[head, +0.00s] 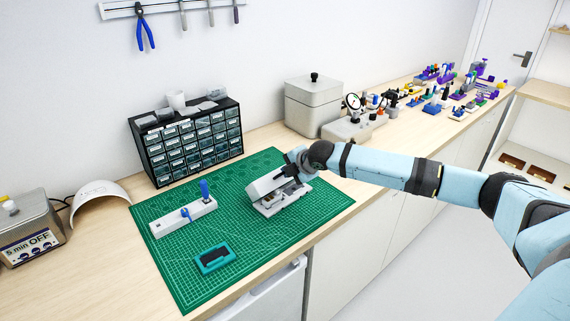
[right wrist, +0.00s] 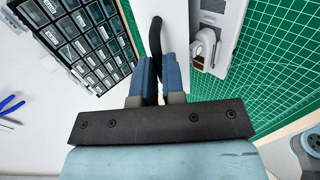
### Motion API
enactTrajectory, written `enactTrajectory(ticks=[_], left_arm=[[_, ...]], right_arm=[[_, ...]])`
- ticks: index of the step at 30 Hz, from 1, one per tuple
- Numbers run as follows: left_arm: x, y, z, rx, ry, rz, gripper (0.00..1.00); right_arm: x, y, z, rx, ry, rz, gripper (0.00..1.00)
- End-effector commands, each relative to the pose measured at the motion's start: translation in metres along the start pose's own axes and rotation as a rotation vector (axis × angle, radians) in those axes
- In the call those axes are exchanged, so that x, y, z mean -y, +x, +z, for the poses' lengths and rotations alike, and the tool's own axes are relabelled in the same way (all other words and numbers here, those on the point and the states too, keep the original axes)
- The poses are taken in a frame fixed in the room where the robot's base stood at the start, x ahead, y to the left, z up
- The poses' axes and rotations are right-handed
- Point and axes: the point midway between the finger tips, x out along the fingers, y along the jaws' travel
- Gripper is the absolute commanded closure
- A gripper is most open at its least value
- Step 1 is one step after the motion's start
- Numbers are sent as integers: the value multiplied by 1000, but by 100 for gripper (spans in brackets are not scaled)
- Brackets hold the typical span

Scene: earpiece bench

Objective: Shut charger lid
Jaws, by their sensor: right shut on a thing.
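The charger (head: 282,206) is a light grey box on the green mat, with its lid (head: 266,184) raised and tilted above the base. My right gripper (head: 291,172) is at the lid's upper right edge. In the right wrist view, the blue fingers of my right gripper (right wrist: 160,72) are shut on a black tab (right wrist: 155,36), which looks like the lid's handle. The charger base also shows there (right wrist: 222,22), with a pale rounded earpiece (right wrist: 204,42) in it. The gripper partly hides the lid's joint with the base. My left gripper is not in view.
The green mat (head: 236,286) also bears a white tool holder (head: 180,219) and a teal tray (head: 215,258). A drawer cabinet (head: 187,140) stands behind and a grey lidded box (head: 313,104) at the back right.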

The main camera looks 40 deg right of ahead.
Motion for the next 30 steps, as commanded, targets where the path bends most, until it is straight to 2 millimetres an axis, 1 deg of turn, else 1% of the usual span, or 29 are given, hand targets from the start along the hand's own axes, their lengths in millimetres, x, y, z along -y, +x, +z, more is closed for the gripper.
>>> enactTrajectory(ticks=[7,20,21,23,24,30], left_arm=[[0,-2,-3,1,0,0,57],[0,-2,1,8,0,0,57],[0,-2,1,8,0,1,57],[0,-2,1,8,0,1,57],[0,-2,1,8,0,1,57],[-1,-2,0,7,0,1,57]], right_arm=[[8,-1,0,-1,1,-5,100],[10,0,-1,-1,1,-7,100],[10,0,-1,-1,1,-7,84],[10,-1,-1,-1,1,-7,70],[10,-1,-1,0,1,-7,64],[9,-1,0,0,1,-6,64]])
